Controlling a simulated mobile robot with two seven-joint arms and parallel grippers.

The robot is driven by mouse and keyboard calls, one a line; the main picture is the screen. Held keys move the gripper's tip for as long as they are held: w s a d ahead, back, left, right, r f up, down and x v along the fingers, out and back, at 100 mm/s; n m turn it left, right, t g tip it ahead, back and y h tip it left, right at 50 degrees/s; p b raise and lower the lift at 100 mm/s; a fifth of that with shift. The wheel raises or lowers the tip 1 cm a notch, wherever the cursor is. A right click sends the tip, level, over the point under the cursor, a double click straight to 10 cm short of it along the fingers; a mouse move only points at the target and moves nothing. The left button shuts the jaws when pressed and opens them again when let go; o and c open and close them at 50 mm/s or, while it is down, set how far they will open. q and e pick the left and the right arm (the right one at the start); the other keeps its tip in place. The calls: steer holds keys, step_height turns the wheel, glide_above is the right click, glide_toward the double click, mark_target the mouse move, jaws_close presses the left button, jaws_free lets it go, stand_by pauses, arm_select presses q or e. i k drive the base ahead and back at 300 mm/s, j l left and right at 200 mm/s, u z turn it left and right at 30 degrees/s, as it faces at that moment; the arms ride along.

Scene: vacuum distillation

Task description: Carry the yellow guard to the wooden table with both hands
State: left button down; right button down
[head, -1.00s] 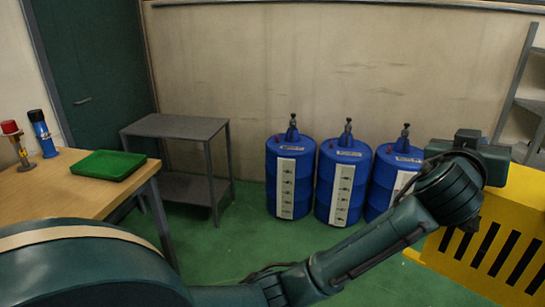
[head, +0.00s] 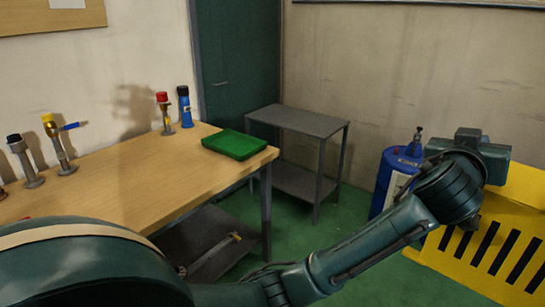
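The yellow guard (head: 515,219), a panel with dark slots, is at the right edge of the head view, clear of the table and partly cut off by the frame. My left arm reaches across to it, and my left gripper (head: 472,222) is at its left end. The fingertips are mostly hidden by the wrist, but the guard keeps its place against this hand as the view turns, so it is held. My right gripper is out of view. The wooden table (head: 155,178) stands at the left, apart from the guard.
A green tray (head: 234,145) lies on the table's right corner, with several valve fittings, one blue (head: 185,107), along the back. A grey shelf cart (head: 298,120) stands beside the table. A blue drum (head: 396,172) stands behind the guard.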

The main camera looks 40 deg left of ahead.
mark_target(132, 182)
steer(key=j+u, duration=0.1)
steer(key=u, duration=3.1)
steer(key=i+l, duration=0.35)
steer(key=l, duration=0.15)
steer(key=i+l, duration=0.65)
steer(key=l, duration=0.3)
steer(key=i+l, duration=0.35)
steer(key=l, duration=0.1)
